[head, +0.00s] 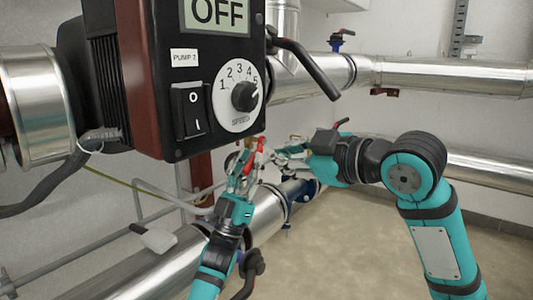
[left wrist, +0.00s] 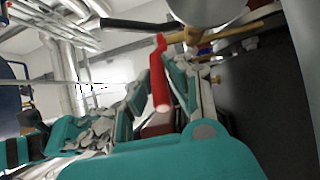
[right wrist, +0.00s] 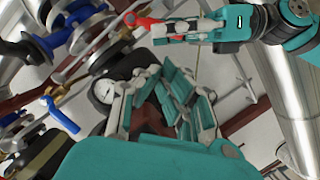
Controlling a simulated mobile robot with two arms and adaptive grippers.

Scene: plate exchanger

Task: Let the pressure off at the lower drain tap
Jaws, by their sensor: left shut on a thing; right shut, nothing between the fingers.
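The lower drain tap is a small brass valve (left wrist: 195,36) with a red lever (left wrist: 160,75), seen close up in the left wrist view. In the head view the lever (head: 259,146) shows just below the pump box. My left gripper (head: 247,163) is shut on the red lever, which lies between its fingers. The right wrist view shows the lever (right wrist: 143,20) at the left gripper's fingertips (right wrist: 165,28). My right gripper (head: 278,155) is shut and empty, close to the right of the tap. Its fingers (right wrist: 165,98) point toward the pipework.
The pump box (head: 190,70) with its OFF display hangs directly above the grippers. A black-handled lever (head: 305,65) juts out beside it. A round gauge (right wrist: 103,90) and a blue-handled valve (right wrist: 60,115) sit nearby. Silver pipes (head: 450,78) run along the wall; the floor (head: 350,240) at right is open.

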